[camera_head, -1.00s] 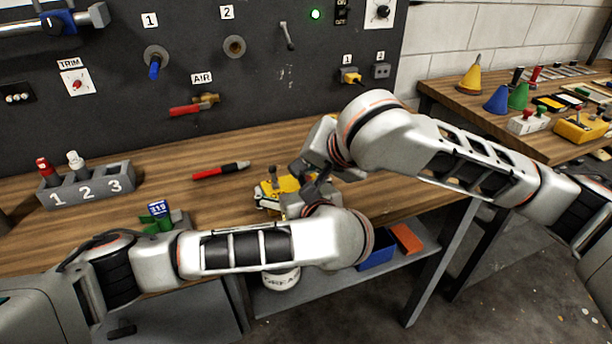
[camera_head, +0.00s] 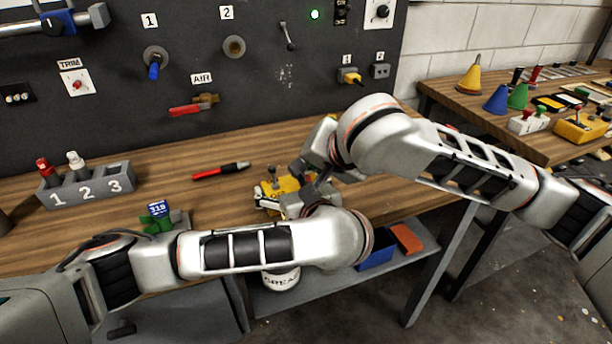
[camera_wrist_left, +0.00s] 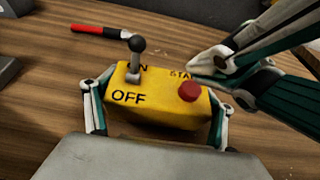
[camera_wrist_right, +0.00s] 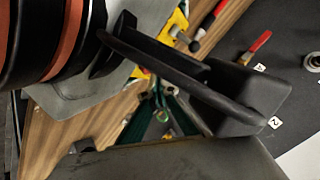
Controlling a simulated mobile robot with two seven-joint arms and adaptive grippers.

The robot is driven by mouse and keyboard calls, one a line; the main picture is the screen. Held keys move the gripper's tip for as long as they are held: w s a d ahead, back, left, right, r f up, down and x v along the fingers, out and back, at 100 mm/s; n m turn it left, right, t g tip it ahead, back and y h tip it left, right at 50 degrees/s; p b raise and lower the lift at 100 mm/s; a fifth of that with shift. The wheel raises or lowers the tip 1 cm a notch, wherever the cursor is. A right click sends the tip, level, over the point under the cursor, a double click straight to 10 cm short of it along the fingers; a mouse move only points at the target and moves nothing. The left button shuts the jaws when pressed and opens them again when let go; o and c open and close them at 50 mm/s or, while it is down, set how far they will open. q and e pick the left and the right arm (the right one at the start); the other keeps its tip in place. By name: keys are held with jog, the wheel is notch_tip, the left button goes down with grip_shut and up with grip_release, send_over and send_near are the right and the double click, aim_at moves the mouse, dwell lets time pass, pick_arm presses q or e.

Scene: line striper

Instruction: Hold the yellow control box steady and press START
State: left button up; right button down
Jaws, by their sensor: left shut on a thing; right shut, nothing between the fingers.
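The yellow control box (camera_wrist_left: 160,105) sits on the wooden bench in the left wrist view, with ON, OFF and a partly covered START label. It has a black-knobbed lever (camera_wrist_left: 137,45) and a red button (camera_wrist_left: 190,91). My left gripper (camera_wrist_left: 157,118) is shut on the box, a finger at each side. In the head view the box (camera_head: 284,186) is partly hidden by my grippers. My right gripper (camera_wrist_left: 200,70) is shut and empty, its tips over the START lettering just behind the red button. I cannot tell whether they touch the box. The right wrist view shows little of it.
A red and black marker (camera_head: 220,171) lies behind the box. A grey numbered holder (camera_head: 88,186) and a green stand with a small blue display (camera_head: 158,209) are at left. The dark panel (camera_head: 240,85) rises behind; a second bench (camera_head: 450,98) is at right.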

aim_at(307, 182)
jog(key=shift+s+a+f, duration=0.2)
jog(key=shift+s+f, duration=0.05)
jog(key=shift+f, duration=0.2)
jog(key=shift+s+a+f, duration=0.15)
jog(key=shift+s+f, duration=0.1)
jog(key=shift+f, duration=0.15)
jog(key=shift+s+a+r, duration=0.15)
jog(key=shift+s+r, duration=0.1)
jog(key=shift+r, duration=0.65)
jog(key=r, duration=0.3)
jog(key=shift+w+r, duration=0.15)
jog(key=shift+w, duration=0.05)
jog(key=shift+d+r, duration=0.25)
jog(key=shift+r, duration=0.45)
jog(key=shift+w, duration=0.1)
dwell(0.5)
